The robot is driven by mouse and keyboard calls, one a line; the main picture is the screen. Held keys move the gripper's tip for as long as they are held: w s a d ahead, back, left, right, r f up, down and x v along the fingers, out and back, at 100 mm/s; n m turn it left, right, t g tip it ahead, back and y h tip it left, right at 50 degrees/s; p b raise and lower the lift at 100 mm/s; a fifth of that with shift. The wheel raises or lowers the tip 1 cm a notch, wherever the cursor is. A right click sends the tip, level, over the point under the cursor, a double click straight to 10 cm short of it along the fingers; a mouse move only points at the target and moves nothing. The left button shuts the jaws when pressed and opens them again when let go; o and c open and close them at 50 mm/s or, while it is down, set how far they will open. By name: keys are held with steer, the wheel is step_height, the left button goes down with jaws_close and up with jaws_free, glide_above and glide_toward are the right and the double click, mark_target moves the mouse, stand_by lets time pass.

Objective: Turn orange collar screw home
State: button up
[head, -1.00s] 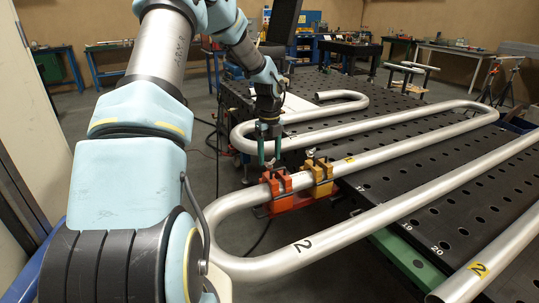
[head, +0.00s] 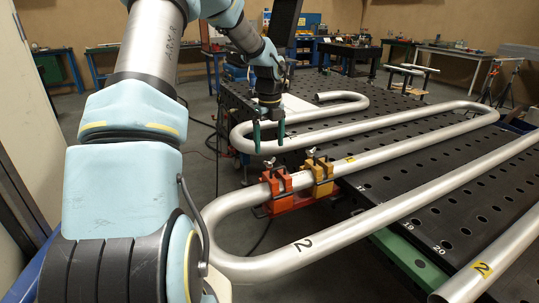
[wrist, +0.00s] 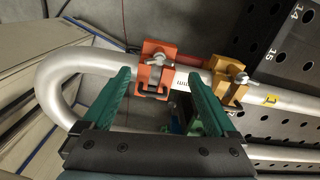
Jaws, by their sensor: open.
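The orange collar (head: 278,188) is clamped around the bent metal pipe (head: 360,158) near its left U-bend. Its screw (head: 269,164) stands on top with a small handle. My gripper (head: 269,147) is open and empty above the collar, its two green fingers pointing down, apart from the screw. In the wrist view, the orange collar (wrist: 155,78) lies ahead between and beyond the green fingers of my gripper (wrist: 158,76), with its screw (wrist: 158,57) showing on it. How far the screw is turned in cannot be told.
A yellow collar (head: 321,180) with its own screw sits on the same pipe just to the right. It also shows in the wrist view (wrist: 229,82). The black perforated table (head: 455,205) carries the other pipe runs.

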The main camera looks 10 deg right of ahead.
step_height(320, 180, up, 6)
steer(key=b, duration=0.1)
steer(key=shift+r, duration=0.25)
steer(key=s+a+f+n, duration=0.2)
steer(key=s+a+n, duration=0.6)
steer(key=s+n, duration=0.3)
steer(key=s+a+f+n+t, duration=0.1)
steer(key=s+a+n, duration=0.7)
steer(key=n, duration=1)
steer(key=s+f, duration=0.1)
steer(key=s, duration=0.3)
steer(key=shift+a+f+n+t, duration=0.2)
steer(key=shift+f+n+t, duration=0.1)
